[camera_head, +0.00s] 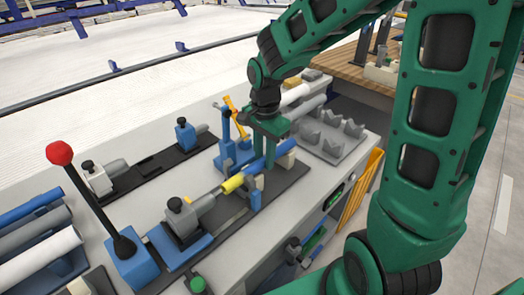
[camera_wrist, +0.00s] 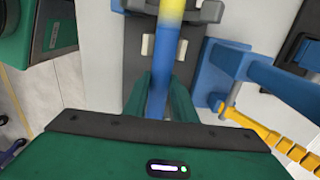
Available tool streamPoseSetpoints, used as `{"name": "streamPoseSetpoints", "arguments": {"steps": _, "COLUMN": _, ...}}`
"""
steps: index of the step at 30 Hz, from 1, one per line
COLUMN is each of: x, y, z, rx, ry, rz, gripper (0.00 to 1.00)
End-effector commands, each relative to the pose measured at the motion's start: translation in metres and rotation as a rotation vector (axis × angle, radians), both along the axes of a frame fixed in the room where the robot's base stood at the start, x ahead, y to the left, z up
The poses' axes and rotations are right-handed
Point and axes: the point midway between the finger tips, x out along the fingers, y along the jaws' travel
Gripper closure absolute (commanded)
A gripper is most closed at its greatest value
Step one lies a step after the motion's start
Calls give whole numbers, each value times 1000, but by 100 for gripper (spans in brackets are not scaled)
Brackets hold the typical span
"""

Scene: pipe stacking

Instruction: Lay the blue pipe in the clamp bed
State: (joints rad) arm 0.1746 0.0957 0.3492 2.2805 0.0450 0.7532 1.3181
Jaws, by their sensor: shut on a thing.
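The blue pipe (camera_head: 273,153) has a yellow end (camera_head: 233,183) and lies lengthwise along the clamp bed (camera_head: 225,213), a dark base plate with a grey clamp (camera_head: 186,215) at its near left end. My green gripper (camera_head: 265,163) is shut on the pipe's blue part from above. In the wrist view the blue pipe (camera_wrist: 166,60) runs up from between my fingers (camera_wrist: 160,98) and passes between two pale pads (camera_wrist: 148,45) of a support. The yellow end points toward the clamp. I cannot tell whether the pipe touches its supports.
A blue toggle-like fixture (camera_head: 232,150) with an orange handle stands close behind my gripper. A grey notched rack (camera_head: 330,138) is at the right. A red-knobbed lever (camera_head: 60,153) and more pipes (camera_head: 35,235) are at the left.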

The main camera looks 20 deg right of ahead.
Motion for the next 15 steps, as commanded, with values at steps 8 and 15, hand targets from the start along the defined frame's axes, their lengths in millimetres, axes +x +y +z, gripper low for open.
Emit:
{"name": "streamPoseSetpoints", "arguments": {"steps": 8, "x": 0, "y": -1, "z": -3, "rx": 0, "ry": 0, "rz": -1, "gripper": 100}}
{"name": "streamPoseSetpoints", "arguments": {"steps": 15, "x": 0, "y": -1, "z": -3, "rx": 0, "ry": -1, "rz": -2, "gripper": 54}}
